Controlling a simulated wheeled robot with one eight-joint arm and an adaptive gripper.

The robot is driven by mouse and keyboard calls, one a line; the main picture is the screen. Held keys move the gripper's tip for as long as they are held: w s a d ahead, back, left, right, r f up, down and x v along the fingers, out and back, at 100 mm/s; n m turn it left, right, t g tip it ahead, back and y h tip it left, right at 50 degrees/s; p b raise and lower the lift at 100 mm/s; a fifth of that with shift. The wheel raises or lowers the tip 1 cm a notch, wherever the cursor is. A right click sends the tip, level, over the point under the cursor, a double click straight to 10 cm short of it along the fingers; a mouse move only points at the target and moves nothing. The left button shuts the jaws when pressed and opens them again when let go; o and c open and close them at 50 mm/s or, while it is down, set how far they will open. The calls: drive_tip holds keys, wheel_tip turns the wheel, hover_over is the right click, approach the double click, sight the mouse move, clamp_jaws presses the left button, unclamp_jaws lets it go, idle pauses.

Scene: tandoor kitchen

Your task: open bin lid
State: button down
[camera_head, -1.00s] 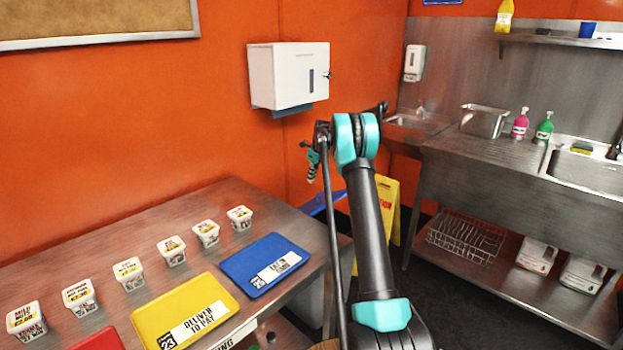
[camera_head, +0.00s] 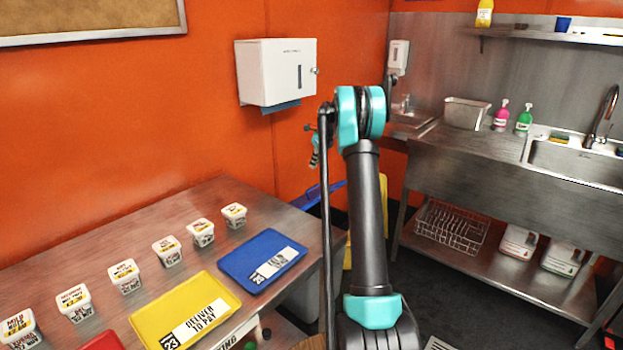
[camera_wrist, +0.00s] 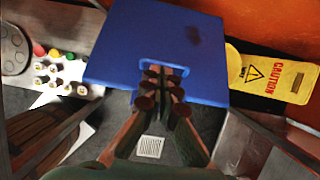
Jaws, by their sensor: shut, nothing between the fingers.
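The bin's blue lid (camera_wrist: 150,35) fills the upper middle of the wrist view, with a small handle slot at its near edge. In the head view the lid (camera_head: 312,194) shows beyond the table's right end, partly behind my arm. My gripper (camera_wrist: 161,76) is shut and empty, its fingertips over the slot in the picture; I cannot tell whether they touch it. In the head view my gripper (camera_head: 315,157) hangs small above the lid, left of my arm. The bin's body is mostly hidden, and the lid's exact angle is unclear.
A steel table (camera_head: 180,225) with tubs and coloured trays stands on the left, close to the bin. A yellow caution sign (camera_wrist: 274,75) stands right of the lid. A steel sink counter (camera_head: 470,160) is further right. Dark floor lies between.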

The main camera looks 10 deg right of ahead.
sight(316, 197)
drive_tip(key=s+d+f+t, duration=0.1)
drive_tip(key=s, duration=0.1)
drive_tip(key=s+d+f+t+y, duration=0.1)
drive_tip(key=s+f, duration=0.1)
drive_tip(key=s+d+f+y, duration=0.1)
drive_tip(key=s+d, duration=0.1)
drive_tip(key=shift+f+t, duration=0.35)
drive_tip(key=shift+t, duration=0.05)
drive_tip(key=x, duration=1)
